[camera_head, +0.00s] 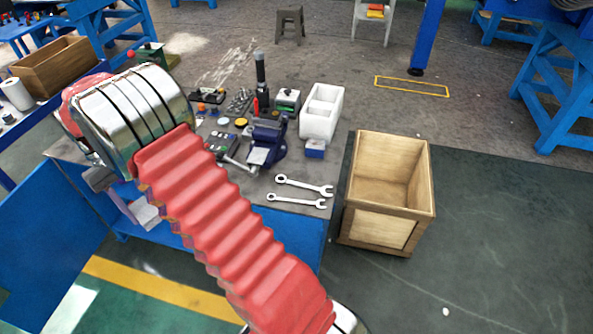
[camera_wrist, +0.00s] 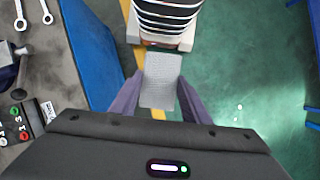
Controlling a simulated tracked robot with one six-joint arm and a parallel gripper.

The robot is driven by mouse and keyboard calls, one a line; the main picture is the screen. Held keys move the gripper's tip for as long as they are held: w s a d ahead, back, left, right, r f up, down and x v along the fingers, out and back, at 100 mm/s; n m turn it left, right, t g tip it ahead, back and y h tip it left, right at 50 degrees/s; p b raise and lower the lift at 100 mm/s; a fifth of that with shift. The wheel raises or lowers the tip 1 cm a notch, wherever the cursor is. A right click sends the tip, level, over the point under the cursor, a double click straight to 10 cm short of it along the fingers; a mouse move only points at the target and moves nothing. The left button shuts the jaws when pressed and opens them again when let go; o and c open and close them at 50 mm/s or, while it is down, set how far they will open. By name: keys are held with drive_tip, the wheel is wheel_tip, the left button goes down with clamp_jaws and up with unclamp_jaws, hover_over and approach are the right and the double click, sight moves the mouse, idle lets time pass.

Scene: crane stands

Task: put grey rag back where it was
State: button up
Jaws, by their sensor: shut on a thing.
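The grey rag (camera_wrist: 160,80) is a small, light grey textured piece between the two fingers of my gripper (camera_wrist: 159,88) in the wrist view. The gripper is shut on it. In the head view, a pale patch that looks like the rag (camera_head: 147,214) shows by my gripper (camera_head: 125,200), at the left front of the workbench (camera_head: 290,192). My arm hides part of the gripper and of the bench there. In the wrist view, floor and a part of my own body lie beyond the rag.
The bench holds two wrenches (camera_head: 303,186), a blue vise (camera_head: 267,145), a white bin (camera_head: 321,112) and several small tools. An open wooden crate (camera_head: 388,205) stands right of the bench. A wooden box (camera_head: 55,68) is at the far left.

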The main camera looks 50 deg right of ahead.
drive_tip(key=s+d+f+m+t+y, duration=0.1)
drive_tip(key=d+f+m+t+y, duration=0.1)
drive_tip(key=d+m, duration=0.95)
drive_tip(key=s+d+f+m+t+y, duration=0.1)
drive_tip(key=d+f+m+t+y, duration=0.35)
drive_tip(key=d, duration=1.15)
drive_tip(key=s+d+m+h, duration=0.1)
drive_tip(key=s+d+m, duration=0.3)
drive_tip(key=d, duration=0.3)
drive_tip(key=s+d+m+t+h, duration=0.1)
drive_tip(key=s+d+m+h, duration=0.1)
drive_tip(key=s+d+m, duration=0.2)
drive_tip(key=s+d+r+m+t+h, duration=0.1)
drive_tip(key=s+d+m, duration=0.3)
drive_tip(key=d+m, duration=0.3)
drive_tip(key=d, duration=0.4)
drive_tip(key=shift+d+h, duration=0.15)
drive_tip(key=shift+h, duration=0.2)
drive_tip(key=shift+s, duration=0.1)
drive_tip(key=shift+f, duration=3.05)
drive_tip(key=shift+f, duration=1.9)
